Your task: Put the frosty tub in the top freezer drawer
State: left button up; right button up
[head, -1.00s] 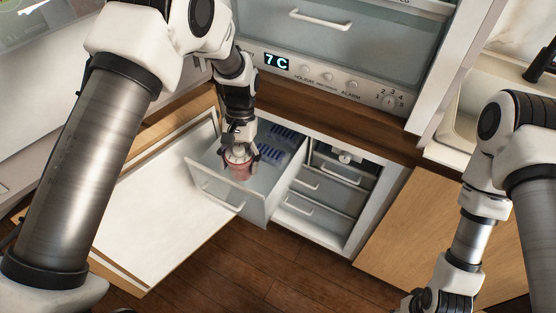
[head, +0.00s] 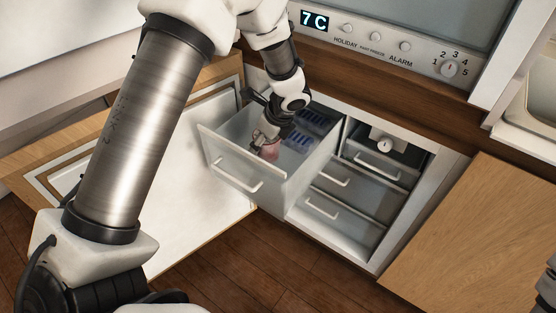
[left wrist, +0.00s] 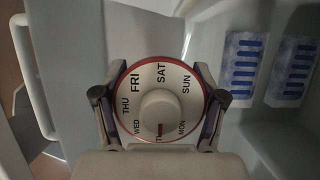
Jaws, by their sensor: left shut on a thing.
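The frosty tub (head: 269,150) is pinkish-red in the head view. In the left wrist view its round lid (left wrist: 146,84) shows a red rim, a centre knob and weekday names. My left gripper (head: 262,139) is shut on the tub from above, with a finger on each side in the wrist view (left wrist: 160,105). The top freezer drawer (head: 232,168) is pulled out, and the tub is inside its walls, near the front. I cannot tell whether the tub touches the drawer floor.
Blue-and-white ice packs (head: 313,122) lie at the drawer's back, also in the wrist view (left wrist: 243,70). Lower drawers (head: 330,210) are shut. A compartment with a round dial (head: 385,146) is to the right. The open white door (head: 200,225) lies left of the drawer.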

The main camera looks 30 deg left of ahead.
aim_at(277, 139)
pick_arm(q)
notch_tip(277, 139, down, 7)
jog(key=shift+f+b, duration=0.1)
jog(key=shift+b, duration=0.5)
jog(key=shift+f, duration=0.15)
jog(key=o, duration=1.6)
jog(key=shift+r, duration=0.45)
jog(key=p+v, duration=0.3)
jog(key=v, duration=0.8)
jog(key=shift+d+r, duration=0.15)
jog(key=shift+r, duration=0.1)
